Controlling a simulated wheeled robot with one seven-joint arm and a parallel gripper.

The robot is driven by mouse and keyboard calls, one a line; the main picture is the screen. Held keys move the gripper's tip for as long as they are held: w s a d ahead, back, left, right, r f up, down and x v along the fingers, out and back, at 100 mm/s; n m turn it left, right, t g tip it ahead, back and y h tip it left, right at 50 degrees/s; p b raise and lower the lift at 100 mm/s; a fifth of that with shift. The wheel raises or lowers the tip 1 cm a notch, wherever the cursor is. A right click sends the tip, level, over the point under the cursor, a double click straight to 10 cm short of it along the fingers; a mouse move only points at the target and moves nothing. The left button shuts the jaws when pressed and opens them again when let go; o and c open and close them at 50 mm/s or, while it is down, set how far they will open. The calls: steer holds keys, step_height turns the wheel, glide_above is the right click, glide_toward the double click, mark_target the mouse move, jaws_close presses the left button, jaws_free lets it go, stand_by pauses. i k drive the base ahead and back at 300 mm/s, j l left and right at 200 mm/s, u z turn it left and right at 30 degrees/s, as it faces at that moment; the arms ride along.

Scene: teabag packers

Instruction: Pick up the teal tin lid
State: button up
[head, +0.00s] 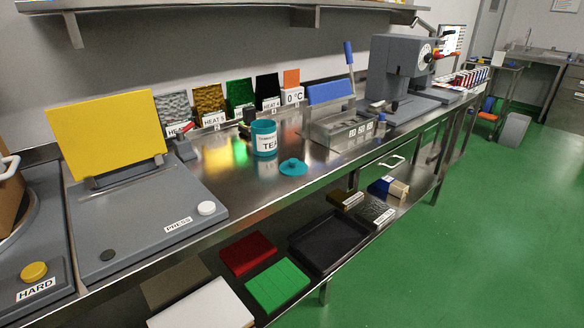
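The teal tin lid (293,167) lies flat on the steel bench top near its front edge. It is round with a small raised knob. The teal tin (264,139), with a white label partly reading "TEA", stands upright just behind and to the left of the lid. The tin looks open at the top. The lid and tin are apart. My gripper is not in view.
The steel bench (240,182) is clear around the lid. A grey press with a yellow plate (106,134) stands left. A metal box with a blue lid (330,91) stands right, before a grey machine (398,70). A lower shelf holds a black tray (328,243).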

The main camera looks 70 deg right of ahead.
mark_target(293, 167)
steer(key=k+l, duration=0.15)
steer(key=l, duration=0.25)
steer(key=k+l, duration=0.15)
steer(key=l, duration=0.25)
steer(key=k+l, duration=0.15)
steer(key=l, duration=0.25)
steer(key=k+l, duration=0.15)
steer(key=l, duration=0.25)
steer(key=k+l, duration=0.1)
steer(key=l, duration=0.3)
steer(key=k+l, duration=0.15)
steer(key=l, duration=0.25)
